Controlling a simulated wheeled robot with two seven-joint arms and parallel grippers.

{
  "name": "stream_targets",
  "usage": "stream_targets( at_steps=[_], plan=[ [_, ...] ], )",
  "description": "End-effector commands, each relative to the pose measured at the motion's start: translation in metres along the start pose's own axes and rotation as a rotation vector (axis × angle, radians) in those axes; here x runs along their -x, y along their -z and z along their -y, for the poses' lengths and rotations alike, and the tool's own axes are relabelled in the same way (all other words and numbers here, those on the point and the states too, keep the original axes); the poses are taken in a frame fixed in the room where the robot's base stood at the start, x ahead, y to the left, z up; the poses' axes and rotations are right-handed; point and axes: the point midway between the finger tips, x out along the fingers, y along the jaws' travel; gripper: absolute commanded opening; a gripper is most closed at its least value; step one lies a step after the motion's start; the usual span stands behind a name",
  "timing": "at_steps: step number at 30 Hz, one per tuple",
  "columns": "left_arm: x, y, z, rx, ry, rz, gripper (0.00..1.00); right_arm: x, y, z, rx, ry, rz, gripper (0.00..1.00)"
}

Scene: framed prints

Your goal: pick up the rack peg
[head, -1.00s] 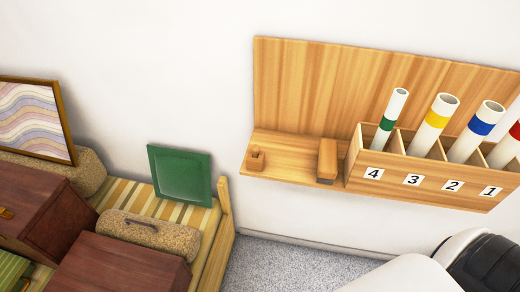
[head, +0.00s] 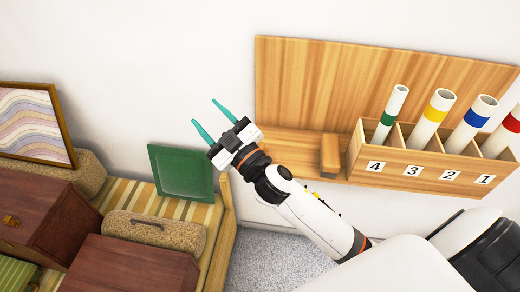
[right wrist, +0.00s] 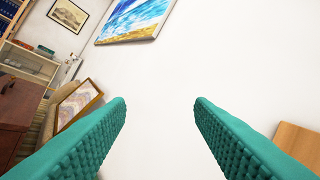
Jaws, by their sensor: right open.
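My right gripper (head: 205,112) is open and empty, with two teal fingers pointing up and left. It is in front of the white wall, at the left end of the wooden wall rack (head: 300,85) in the head view. The small wooden peg-like piece at the left end of the rack's shelf is now hidden behind my gripper and wrist. A wooden block (head: 329,155) stands on the shelf, beside the numbered box. In the right wrist view the space between the fingers (right wrist: 160,108) shows only bare wall. My left gripper is not in view.
A numbered wooden box (head: 425,165) on the rack holds white tubes with coloured bands. A green square frame (head: 181,172) leans at the wall below my gripper.

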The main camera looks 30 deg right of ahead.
Motion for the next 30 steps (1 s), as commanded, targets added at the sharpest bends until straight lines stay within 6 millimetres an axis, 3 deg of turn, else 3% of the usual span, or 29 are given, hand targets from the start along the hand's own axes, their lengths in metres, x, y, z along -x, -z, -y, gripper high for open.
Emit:
stream_targets(
  at_steps=[1, 3, 7, 11, 14, 16, 20, 24, 27, 30],
  plan=[
    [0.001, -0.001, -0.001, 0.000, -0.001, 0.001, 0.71, -0.013, -0.032, -0.004, 0.059, -0.054, 0.146, 0.48],
    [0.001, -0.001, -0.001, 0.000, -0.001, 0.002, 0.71, -0.021, -0.070, -0.019, 0.142, -0.157, 0.331, 0.48],
    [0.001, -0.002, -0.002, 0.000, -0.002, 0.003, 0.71, -0.020, -0.108, -0.058, 0.315, -0.415, 0.592, 0.48],
    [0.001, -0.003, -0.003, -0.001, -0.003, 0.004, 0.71, -0.008, -0.102, -0.093, 0.510, -0.737, 0.726, 0.48],
    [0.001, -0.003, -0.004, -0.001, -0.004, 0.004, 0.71, 0.001, -0.074, -0.106, 0.669, -1.010, 0.730, 0.48],
    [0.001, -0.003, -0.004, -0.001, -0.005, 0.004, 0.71, 0.006, -0.046, -0.103, 0.780, -1.202, 0.675, 0.48],
    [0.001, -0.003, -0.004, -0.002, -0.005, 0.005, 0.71, 0.014, 0.011, -0.067, 0.967, -1.537, 0.449, 0.48],
    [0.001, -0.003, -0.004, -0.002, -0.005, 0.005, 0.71, 0.020, 0.055, -0.001, 1.097, -1.794, 0.093, 0.48],
    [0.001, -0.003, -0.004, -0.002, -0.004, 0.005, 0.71, 0.025, 0.070, 0.044, 1.138, -1.897, -0.149, 0.48],
    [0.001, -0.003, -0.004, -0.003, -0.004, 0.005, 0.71, 0.029, 0.075, 0.076, 1.152, -1.951, -0.326, 0.48]
  ],
)
